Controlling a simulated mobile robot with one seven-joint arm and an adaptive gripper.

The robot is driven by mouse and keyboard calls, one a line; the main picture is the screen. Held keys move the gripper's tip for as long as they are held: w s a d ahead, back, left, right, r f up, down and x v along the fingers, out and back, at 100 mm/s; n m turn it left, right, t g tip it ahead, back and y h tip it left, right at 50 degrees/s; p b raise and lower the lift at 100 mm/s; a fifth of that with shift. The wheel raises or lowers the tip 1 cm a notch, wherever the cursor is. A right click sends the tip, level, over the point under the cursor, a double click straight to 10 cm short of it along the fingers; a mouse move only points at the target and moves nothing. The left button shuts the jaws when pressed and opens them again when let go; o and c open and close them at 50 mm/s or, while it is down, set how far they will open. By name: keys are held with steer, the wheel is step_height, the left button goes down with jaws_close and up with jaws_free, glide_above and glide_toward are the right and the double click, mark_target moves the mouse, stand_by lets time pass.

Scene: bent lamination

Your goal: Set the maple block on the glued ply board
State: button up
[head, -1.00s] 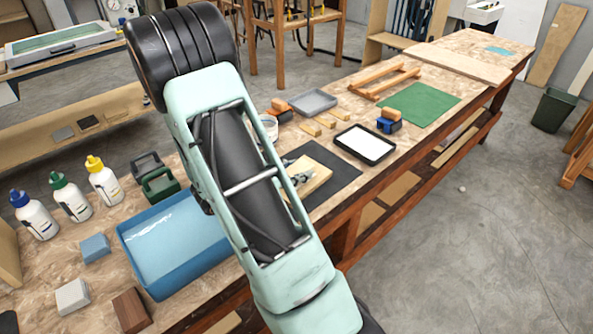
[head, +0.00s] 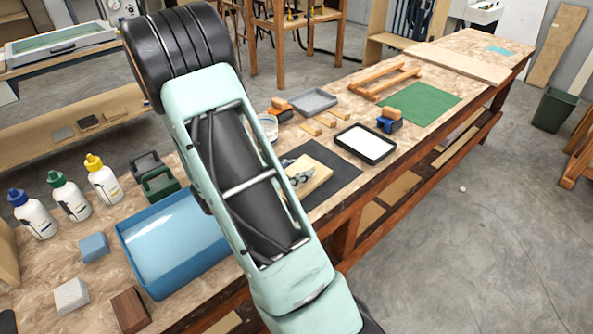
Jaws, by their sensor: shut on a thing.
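The glued ply board (head: 319,180) is a pale tan board lying on a dark mat at the middle of the bench. My gripper (head: 299,178) shows only in part, as small grey pieces over the board's left side, beside my arm. It is shut on what I take to be the maple block. The block itself cannot be told apart from the board and the fingers. My arm hides the board's left end, and I cannot tell whether the block touches the board.
A blue tray (head: 133,246) stands left of my arm, with glue bottles (head: 103,180) and a dark green clamp-like item (head: 160,183) behind it. Blue, pale grey and brown blocks (head: 130,309) lie front left. A white-filled black tray (head: 365,144) stands right of the mat (head: 340,192).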

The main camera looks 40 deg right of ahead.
stand_by(0.3)
steer(key=o, duration=1.7)
steer(key=shift+r+p, duration=2.25)
steer(key=shift+r, duration=0.75)
